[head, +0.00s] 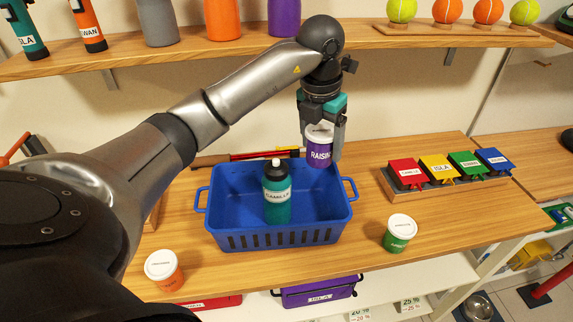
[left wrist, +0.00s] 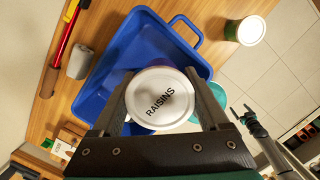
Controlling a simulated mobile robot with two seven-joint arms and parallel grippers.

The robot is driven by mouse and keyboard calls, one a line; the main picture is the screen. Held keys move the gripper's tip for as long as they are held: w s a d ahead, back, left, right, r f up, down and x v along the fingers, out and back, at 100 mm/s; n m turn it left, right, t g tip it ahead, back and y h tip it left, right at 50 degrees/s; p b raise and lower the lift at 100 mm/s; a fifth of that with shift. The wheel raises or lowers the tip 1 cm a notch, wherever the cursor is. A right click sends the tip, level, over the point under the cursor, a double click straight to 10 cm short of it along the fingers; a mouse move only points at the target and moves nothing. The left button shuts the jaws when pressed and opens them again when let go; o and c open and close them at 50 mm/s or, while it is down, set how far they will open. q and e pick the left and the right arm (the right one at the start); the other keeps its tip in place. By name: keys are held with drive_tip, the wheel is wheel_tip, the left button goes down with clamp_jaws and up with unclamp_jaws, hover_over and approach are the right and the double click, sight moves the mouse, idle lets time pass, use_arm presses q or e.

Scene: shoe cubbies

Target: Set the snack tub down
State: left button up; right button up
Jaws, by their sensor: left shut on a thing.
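The snack tub (head: 320,155) is purple with a white lid and a label reading "RAISINS". My left gripper (head: 323,135) is shut on it and holds it upright above the right back part of the blue basket (head: 225,222). In the left wrist view the tub's white lid (left wrist: 160,98) sits between the two fingers, with the basket (left wrist: 130,45) beneath. A teal bottle (head: 277,195) with a name label stands inside the basket. My right gripper is not seen in the head view.
An orange tub (head: 164,271) stands left of the basket and a green tub (head: 399,232) stands right of it. Red, yellow, green and blue boxes (head: 450,170) sit on a tray at the right. A shelf (head: 270,45) with bottles runs above. Bare counter lies right of the basket.

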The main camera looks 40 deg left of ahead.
use_arm(q)
wheel_tip(320, 180, down, 13)
drive_tip(key=shift+r+b, duration=0.1)
drive_tip(key=shift+b, duration=0.9)
wheel_tip(320, 180, down, 5)
drive_tip(key=shift+f+b, duration=0.2)
drive_tip(key=shift+b, duration=0.35)
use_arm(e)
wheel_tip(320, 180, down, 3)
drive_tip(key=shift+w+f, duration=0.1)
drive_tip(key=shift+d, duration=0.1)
use_arm(q)
drive_tip(key=o, duration=1.1)
drive_tip(key=shift+f, duration=0.15)
drive_tip(key=shift+o, duration=0.7)
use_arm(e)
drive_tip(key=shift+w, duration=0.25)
